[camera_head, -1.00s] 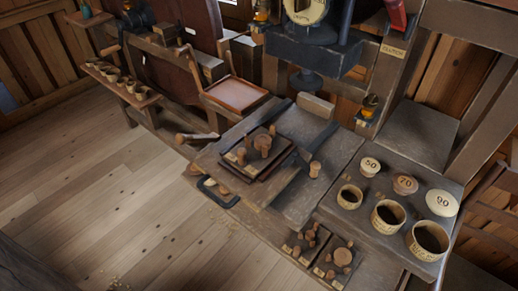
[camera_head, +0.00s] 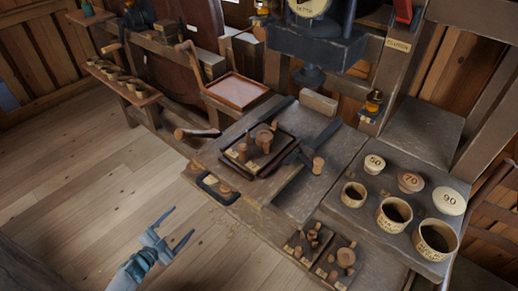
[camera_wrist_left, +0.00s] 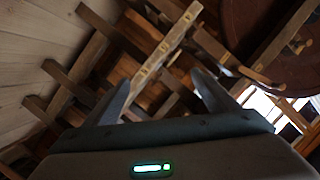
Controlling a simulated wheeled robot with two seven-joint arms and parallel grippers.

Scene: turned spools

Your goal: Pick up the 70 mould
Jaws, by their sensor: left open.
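On the grey bench at the right, three round pieces are marked 50 (camera_head: 374,164), 70 (camera_head: 410,182) and 90 (camera_head: 448,200). The 70 piece is brownish and lies between the two paler ones. In front of them stand three open cups, small (camera_head: 353,194), middle (camera_head: 394,215) and large (camera_head: 436,240), with labels too small to read. My left gripper (camera_head: 181,222) is open and empty over the wooden floor, far left of these pieces. In the left wrist view its two fingers (camera_wrist_left: 163,92) are spread with nothing between them. My right gripper is not in view.
A workbench (camera_head: 305,205) with a dark tray of wooden pieces (camera_head: 262,143) lies between my left gripper and the cups. Two small boards with turned pieces (camera_head: 345,257) sit at its front. The floor (camera_head: 90,200) is clear.

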